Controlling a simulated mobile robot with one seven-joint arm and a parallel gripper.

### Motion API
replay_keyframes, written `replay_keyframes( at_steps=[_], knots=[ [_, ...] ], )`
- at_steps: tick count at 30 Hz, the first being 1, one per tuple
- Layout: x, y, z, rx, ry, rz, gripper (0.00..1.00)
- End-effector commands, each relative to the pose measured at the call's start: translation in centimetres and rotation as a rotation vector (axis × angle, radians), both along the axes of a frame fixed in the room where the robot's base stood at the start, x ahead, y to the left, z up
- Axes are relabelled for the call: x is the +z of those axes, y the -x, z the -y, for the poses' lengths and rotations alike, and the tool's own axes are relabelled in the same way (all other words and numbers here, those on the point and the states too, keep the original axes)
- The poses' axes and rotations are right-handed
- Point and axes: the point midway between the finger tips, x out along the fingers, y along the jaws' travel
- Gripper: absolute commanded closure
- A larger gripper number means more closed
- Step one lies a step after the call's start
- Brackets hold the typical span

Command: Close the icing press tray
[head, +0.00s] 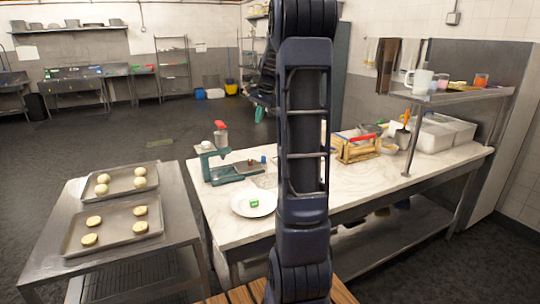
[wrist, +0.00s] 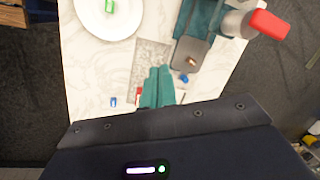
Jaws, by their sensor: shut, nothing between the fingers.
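The icing press (head: 217,163) is a green stand with a red-topped grey cylinder, on the left end of the marble counter. Its dark grey tray (head: 247,168) sticks out to the right of the green base. In the wrist view the press's red handle (wrist: 268,23) is at the top right and the tray (wrist: 190,54) lies flat, extended from the base. My gripper (wrist: 158,72) has teal fingers pressed together and empty. In the wrist view they show just left of and below the tray; whether they touch it I cannot tell. My arm hides the gripper in the head view.
A white plate (head: 254,202) with a green item stands at the counter's front left; a speckled grey mat (wrist: 151,57) lies beside the tray. Small blue (wrist: 113,102) and red pieces are near the fingers. A steel table (head: 183,205) with two dough trays is at left.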

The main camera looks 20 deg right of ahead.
Motion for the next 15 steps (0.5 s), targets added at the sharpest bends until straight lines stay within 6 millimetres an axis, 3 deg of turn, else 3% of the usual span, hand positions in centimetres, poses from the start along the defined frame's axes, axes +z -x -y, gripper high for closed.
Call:
replay_keyframes(
  at_steps=[6, 15],
  knots=[
    [-3.0, -5.4, 4.8, -0.171, -0.068, -0.061, 1.00],
    [-8.5, -11.6, 11.7, -0.402, -0.157, -0.148, 1.00]
  ],
)
